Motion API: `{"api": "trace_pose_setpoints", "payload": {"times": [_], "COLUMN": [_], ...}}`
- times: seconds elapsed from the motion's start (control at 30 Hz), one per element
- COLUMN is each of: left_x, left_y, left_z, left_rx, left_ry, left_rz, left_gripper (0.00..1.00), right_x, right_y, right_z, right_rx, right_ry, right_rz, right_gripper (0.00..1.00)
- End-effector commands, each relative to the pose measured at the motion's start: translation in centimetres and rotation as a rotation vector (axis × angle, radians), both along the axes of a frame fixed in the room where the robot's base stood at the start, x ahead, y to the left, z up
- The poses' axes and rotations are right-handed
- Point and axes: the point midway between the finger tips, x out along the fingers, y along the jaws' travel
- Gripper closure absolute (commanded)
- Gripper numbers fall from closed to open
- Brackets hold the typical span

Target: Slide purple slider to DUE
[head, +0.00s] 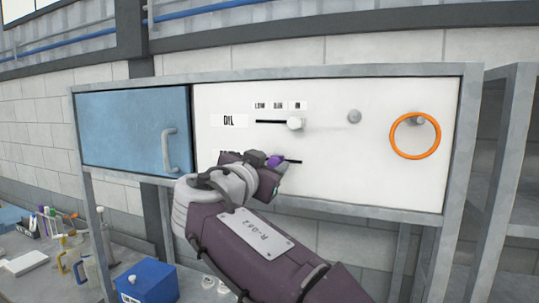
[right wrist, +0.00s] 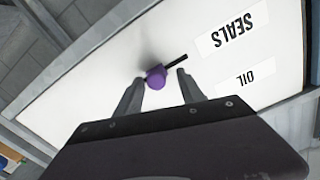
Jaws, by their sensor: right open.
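The purple slider knob (head: 274,160) sits on a dark slot in the lower part of the white panel (head: 380,180). In the right wrist view the knob (right wrist: 157,79) lies between the two fingers of my right gripper (right wrist: 160,73). The gripper is open, with a gap visible beside the knob. In the head view my right gripper (head: 264,167) covers the left of the slot and the label beside it. The small labels above this slot, including any DUE, are hidden there. The left gripper is not in view.
Above is a white slider (head: 295,123) by an OIL label (head: 229,121), with small labels over its slot. A grey knob (head: 354,116) and an orange ring (head: 415,135) are to the right. A blue door (head: 120,125) with handle is left.

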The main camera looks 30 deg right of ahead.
Motion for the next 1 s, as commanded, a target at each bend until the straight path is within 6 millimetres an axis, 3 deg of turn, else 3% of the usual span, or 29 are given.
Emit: {"api": "trace_pose_setpoints", "payload": {"times": [0.27, 0.4, 0.43, 1.0], "left_x": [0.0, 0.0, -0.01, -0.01], "left_y": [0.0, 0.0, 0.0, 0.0], "left_z": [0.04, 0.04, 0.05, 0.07], "left_rx": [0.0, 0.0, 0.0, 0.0], "left_ry": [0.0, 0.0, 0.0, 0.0], "left_rz": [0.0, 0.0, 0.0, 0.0], "left_gripper": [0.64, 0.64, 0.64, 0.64], "right_x": [0.17, 0.17, 0.15, 0.13], "right_y": [-0.18, -0.16, -0.17, -0.17], "right_z": [-0.12, -0.09, -0.08, 0.07], "right_rx": [0.001, 0.0, 0.0, -0.002], "right_ry": [0.001, 0.0, 0.0, -0.002], "right_rz": [0.0, 0.001, 0.0, 0.0], "right_gripper": [0.57, 0.96, 1.0, 1.0]}}
